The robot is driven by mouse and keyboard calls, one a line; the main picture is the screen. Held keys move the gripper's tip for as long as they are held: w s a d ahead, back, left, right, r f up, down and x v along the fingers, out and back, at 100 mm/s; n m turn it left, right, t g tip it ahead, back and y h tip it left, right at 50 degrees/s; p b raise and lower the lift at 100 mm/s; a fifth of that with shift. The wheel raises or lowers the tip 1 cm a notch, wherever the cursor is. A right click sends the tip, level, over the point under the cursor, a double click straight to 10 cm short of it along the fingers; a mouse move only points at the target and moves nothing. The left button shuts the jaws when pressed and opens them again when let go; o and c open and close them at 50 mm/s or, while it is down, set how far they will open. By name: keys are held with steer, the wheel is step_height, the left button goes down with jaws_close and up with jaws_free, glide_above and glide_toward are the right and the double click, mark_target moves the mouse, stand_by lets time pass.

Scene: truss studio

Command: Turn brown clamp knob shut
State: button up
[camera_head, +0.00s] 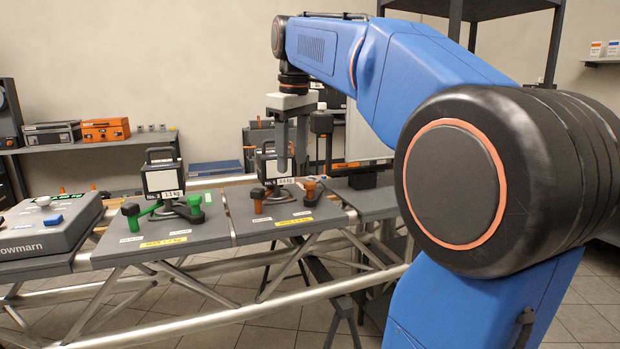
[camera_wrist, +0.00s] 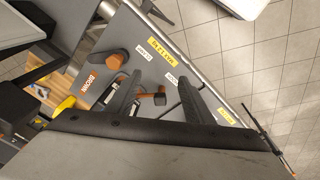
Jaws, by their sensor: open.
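Two orange-brown knobs with black parts sit on a grey board (camera_head: 240,218): a left one (camera_head: 258,194) and a right one (camera_head: 309,187). In the wrist view one knob (camera_wrist: 118,61) is outside the left finger, and a black piece with an orange end (camera_wrist: 160,97) shows between the fingers. An orange-lettered BROWN label (camera_wrist: 92,86) is nearby. I cannot tell which piece is the task's knob. My gripper (camera_head: 292,169) points down above this board with nothing held; its spread fingers also show in the wrist view (camera_wrist: 162,82).
A black lamp box (camera_head: 266,168) stands behind the knobs, close to my gripper. To the left are a similar box (camera_head: 163,178) and a green-knobbed clamp (camera_head: 180,208). A grey console (camera_head: 45,230) sits far left. Metal trusses run below.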

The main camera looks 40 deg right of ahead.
step_height(320, 180, up, 8)
steer(key=n+g, duration=0.2)
glide_above(310, 182)
step_height(310, 182, down, 17)
steer(key=shift+s+a, duration=0.1)
stand_by(0.3)
jaws_close()
